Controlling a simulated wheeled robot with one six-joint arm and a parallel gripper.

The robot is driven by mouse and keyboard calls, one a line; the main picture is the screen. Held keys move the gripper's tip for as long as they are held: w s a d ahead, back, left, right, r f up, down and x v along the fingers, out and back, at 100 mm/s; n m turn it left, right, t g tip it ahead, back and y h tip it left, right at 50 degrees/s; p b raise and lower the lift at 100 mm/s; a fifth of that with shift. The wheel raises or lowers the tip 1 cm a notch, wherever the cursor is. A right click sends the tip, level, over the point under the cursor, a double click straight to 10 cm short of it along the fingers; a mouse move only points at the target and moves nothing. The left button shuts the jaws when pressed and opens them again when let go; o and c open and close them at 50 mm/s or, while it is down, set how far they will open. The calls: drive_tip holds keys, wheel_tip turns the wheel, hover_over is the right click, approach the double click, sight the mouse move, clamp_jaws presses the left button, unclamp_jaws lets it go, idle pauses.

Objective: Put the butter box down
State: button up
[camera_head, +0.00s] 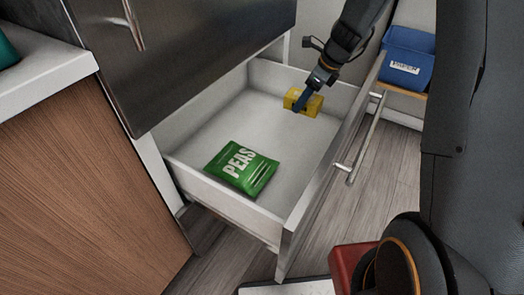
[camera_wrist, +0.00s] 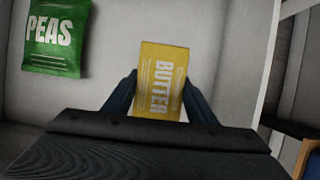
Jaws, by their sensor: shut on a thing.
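The yellow butter box (camera_head: 311,105) is in my gripper (camera_head: 303,104), inside the far end of the open white drawer (camera_head: 235,118). In the wrist view the butter box (camera_wrist: 160,75) sits between the two blue fingers of my gripper (camera_wrist: 158,98), its "BUTTER" label facing the camera. My gripper is shut on it. The box is low over the drawer floor; I cannot tell whether it touches the floor.
A green peas bag (camera_head: 242,167) lies in the near part of the drawer, also at upper left in the wrist view (camera_wrist: 55,40). Drawer floor between bag and box is clear. A blue bin (camera_head: 407,58) stands beyond the drawer front, right of its handle (camera_head: 361,150).

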drive_tip(key=shift+w+d+f, duration=0.1)
drive_tip(key=shift+f, duration=0.65)
wheel_tip(320, 180, down, 9)
drive_tip(key=b, duration=0.3)
drive_tip(key=shift+b, duration=0.35)
drive_tip(key=shift+f, duration=0.15)
drive_tip(key=o, duration=1.2)
drive_tip(key=shift+o, duration=0.2)
